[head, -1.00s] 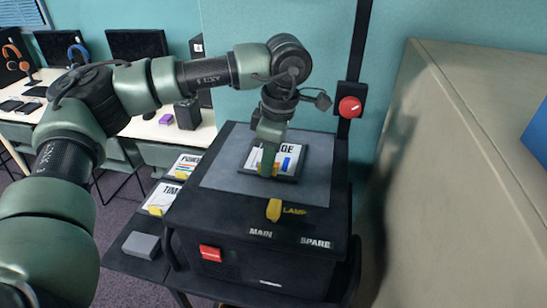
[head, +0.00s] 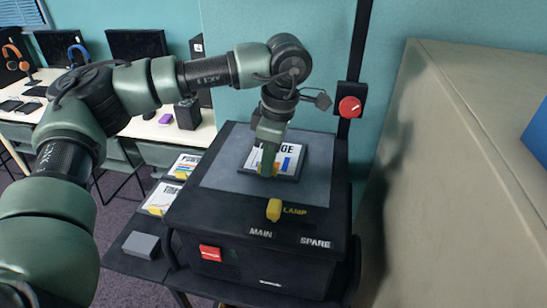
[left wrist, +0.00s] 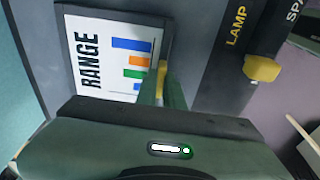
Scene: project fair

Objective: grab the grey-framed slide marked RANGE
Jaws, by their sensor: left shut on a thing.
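The slide marked RANGE (head: 290,157) lies on the flat grey top of the black projector box. It has a dark grey frame, a white face and coloured bars, and its word reads clearly in the left wrist view (left wrist: 91,60). My left gripper (head: 267,170) points down at the slide's near edge. It is shut on the slide's small yellow tab, which shows between the fingers in the left wrist view (left wrist: 162,72). The fingers hide part of the slide in the head view. My right gripper is not in view.
The box's front holds a yellow LAMP lever (head: 274,210), MAIN and SPARE labels and a red switch (head: 210,252). Two other slides (head: 160,197) (head: 184,166) and a grey block (head: 141,245) lie on the left shelf. A red wall knob (head: 350,107) is behind. A large beige panel bounds the right.

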